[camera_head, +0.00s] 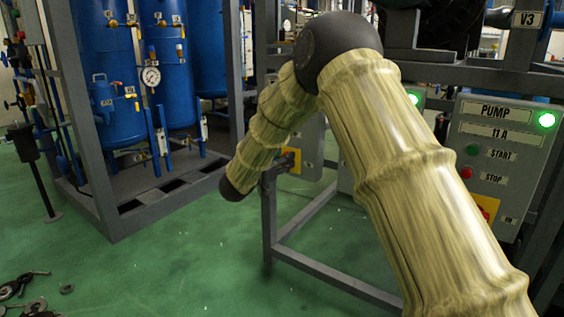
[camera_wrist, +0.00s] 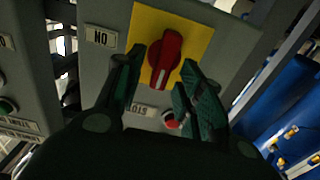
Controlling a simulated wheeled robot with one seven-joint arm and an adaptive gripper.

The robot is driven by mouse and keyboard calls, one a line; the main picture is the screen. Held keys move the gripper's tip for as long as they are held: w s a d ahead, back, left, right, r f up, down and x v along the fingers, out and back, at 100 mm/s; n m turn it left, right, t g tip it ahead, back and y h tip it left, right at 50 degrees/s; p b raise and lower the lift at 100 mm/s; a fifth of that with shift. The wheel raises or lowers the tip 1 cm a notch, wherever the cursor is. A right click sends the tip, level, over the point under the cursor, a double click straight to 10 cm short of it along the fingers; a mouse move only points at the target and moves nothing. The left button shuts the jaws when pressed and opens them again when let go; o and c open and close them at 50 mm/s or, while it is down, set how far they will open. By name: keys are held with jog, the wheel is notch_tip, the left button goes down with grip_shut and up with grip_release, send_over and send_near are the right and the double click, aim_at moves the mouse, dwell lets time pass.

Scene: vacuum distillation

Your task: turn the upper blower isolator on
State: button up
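In the wrist view, a red rotary isolator knob (camera_wrist: 165,57) sits on a yellow plate (camera_wrist: 200,32) on a grey control box (camera_wrist: 110,14). The view is upside down, with an ON label (camera_wrist: 101,37) left of the plate. The knob stands nearly upright in the picture, slightly tilted, with a white mark at its lower end. My gripper (camera_wrist: 163,60) is open, with one dark green finger on each side of the knob; contact is unclear. In the head view, a partly hidden yellow plate (camera_head: 291,160) shows behind my arm; my gripper is not visible there.
A pump panel (camera_head: 490,187) with a lit green lamp stands at right in the head view. Blue tanks (camera_head: 110,75) stand in a grey frame at left. Green floor (camera_head: 190,250) is open between.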

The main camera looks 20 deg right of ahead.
jog(key=shift+c, duration=0.3)
grip_shut()
jog(key=shift+p, duration=0.3)
jog(key=m+p, duration=0.2)
jog(key=m, duration=0.4)
jog(key=s+f+m+p, duration=0.1)
jog(key=m+p, duration=0.1)
jog(key=m, duration=0.4)
jog(key=m+p, duration=0.3)
jog(key=m, duration=0.3)
jog(key=shift+s+d+f, duration=0.15)
jog(key=shift+d+f, duration=0.2)
jog(key=shift+d, duration=0.05)
